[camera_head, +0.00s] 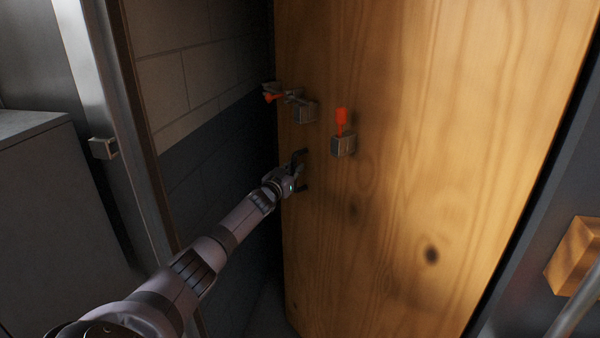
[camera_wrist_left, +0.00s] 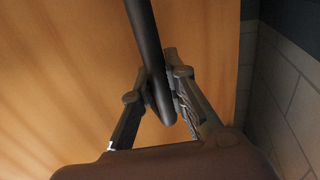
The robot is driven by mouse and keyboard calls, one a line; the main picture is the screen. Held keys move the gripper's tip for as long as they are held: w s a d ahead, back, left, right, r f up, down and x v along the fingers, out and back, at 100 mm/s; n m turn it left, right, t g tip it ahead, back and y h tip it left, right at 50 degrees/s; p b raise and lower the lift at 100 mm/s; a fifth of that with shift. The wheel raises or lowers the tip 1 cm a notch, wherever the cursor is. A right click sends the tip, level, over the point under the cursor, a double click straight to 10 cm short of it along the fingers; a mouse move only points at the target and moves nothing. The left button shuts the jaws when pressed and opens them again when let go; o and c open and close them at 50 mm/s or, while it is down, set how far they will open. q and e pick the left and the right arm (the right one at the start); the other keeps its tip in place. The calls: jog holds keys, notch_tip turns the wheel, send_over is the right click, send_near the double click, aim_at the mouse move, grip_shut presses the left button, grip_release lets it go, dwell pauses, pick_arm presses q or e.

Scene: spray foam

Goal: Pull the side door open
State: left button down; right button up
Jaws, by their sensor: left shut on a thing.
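The side door (camera_head: 410,150) is a tall wooden panel filling the middle and right of the head view. It stands ajar, with a dark gap and a block wall past its left edge. A dark bar handle (camera_head: 303,156) sits near that left edge. My left gripper (camera_head: 297,172) is at the handle. In the left wrist view the two fingers (camera_wrist_left: 170,95) of my left gripper close around the black handle bar (camera_wrist_left: 150,60), with the wooden door (camera_wrist_left: 60,70) behind it. My right gripper is not in view.
Metal latch blocks with orange tabs (camera_head: 342,130) (camera_head: 300,108) sit on the door above the handle. A door frame (camera_head: 100,110) with a small metal plate (camera_head: 103,148) stands at left, beside a grey cabinet (camera_head: 50,200). A wooden block (camera_head: 577,255) is at the right.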

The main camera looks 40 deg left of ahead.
pick_arm(q)
jog(key=shift+w, duration=0.45)
jog(key=c, duration=1.6)
grip_release()
jog(key=shift+o, duration=0.2)
jog(key=shift+s+d+f, duration=0.15)
jog(key=shift+s+d, duration=0.1)
jog(key=shift+s, duration=0.4)
jog(key=v, duration=1)
jog(key=shift+s, duration=0.35)
